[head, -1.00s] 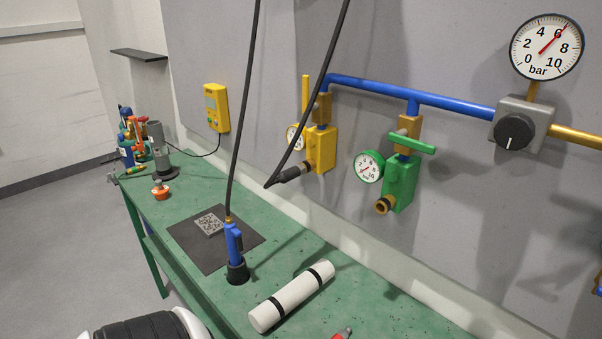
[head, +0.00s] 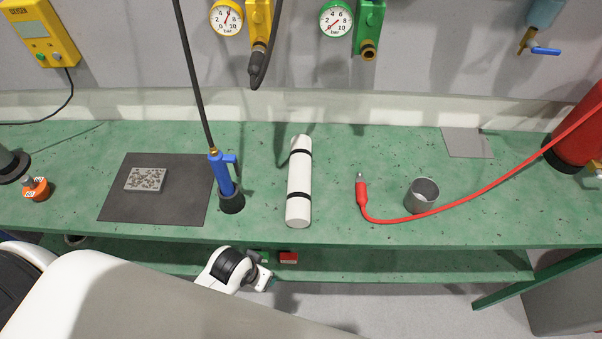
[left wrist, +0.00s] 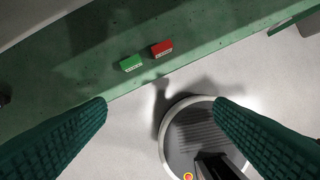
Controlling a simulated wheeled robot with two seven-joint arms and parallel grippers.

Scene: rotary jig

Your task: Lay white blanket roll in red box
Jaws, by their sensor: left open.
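The white blanket roll (head: 299,190), with two black straps, lies on the green bench top, its length running from back to front. A small red box (head: 288,257) with a pale label sits low at the bench's lower shelf; it also shows in the left wrist view (left wrist: 162,49), beside a similar green one (left wrist: 131,63). My left gripper (head: 264,278) is in front of the bench, below the top and near these boxes. In the left wrist view its two fingers (left wrist: 160,102) are wide apart with nothing between them. My right gripper is not in view.
A blue tool (head: 226,180) on a black hose stands left of the roll, beside a dark mat (head: 180,205). To the right are a red-handled cable (head: 362,195) and a grey cup (head: 422,196). Gauges and valves hang on the wall behind.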

